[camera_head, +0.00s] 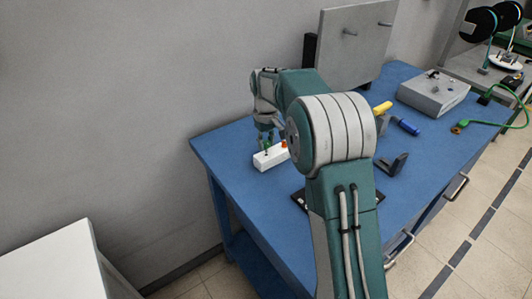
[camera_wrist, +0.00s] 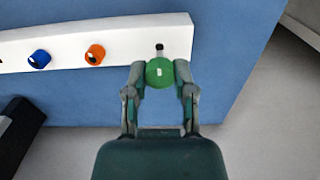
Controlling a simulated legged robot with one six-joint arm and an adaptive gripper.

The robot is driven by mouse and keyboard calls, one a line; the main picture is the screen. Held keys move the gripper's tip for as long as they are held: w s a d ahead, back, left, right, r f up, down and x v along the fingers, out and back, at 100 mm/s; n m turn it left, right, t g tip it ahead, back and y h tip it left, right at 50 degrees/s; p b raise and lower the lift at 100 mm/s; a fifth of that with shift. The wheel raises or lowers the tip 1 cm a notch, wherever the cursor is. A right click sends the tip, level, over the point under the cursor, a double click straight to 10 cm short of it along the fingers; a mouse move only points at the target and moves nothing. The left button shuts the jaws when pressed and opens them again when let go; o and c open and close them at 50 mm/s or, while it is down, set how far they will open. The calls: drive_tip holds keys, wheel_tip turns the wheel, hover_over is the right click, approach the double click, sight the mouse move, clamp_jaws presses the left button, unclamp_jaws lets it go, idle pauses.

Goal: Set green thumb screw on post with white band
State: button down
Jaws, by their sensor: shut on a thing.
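The green thumb screw (camera_wrist: 160,72) is round with a small white mark on top, held between the fingertips of my gripper (camera_wrist: 160,76) in the wrist view. A dark post tip (camera_wrist: 159,47) shows just beyond the screw, near the right end of the white block (camera_wrist: 120,45). I cannot tell whether the screw touches the block, and I see no white band on that post. A blue knob (camera_wrist: 39,59) and an orange knob (camera_wrist: 95,54) sit on the same block. In the head view my gripper (camera_head: 266,143) is over the white block (camera_head: 262,163).
The blue table (camera_head: 235,180) carries the block close to its left edge. A dark bracket (camera_head: 393,165), a blue-handled tool (camera_head: 405,126), a yellow item (camera_head: 382,108) and a grey box (camera_head: 433,95) lie to the right. A grey panel (camera_head: 355,45) stands behind.

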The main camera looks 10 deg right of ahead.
drive_tip(key=shift+r, duration=1.7)
drive_tip(key=shift+d+r, duration=0.1)
drive_tip(key=s+d+r+m, duration=0.2)
drive_tip(key=s+d+r, duration=0.15)
drive_tip(key=s, duration=0.35)
drive_tip(key=s+d+r+m, duration=0.1)
drive_tip(key=s+d+r, duration=0.2)
drive_tip(key=s+d, duration=0.35)
drive_tip(key=s+d+r+m, duration=0.2)
drive_tip(key=s+d+r, duration=0.1)
drive_tip(key=s, duration=0.6)
drive_tip(key=shift+w+f, duration=0.2)
drive_tip(key=shift+f, duration=1.9)
drive_tip(key=shift+f, duration=0.1)
drive_tip(key=shift+f, duration=1)
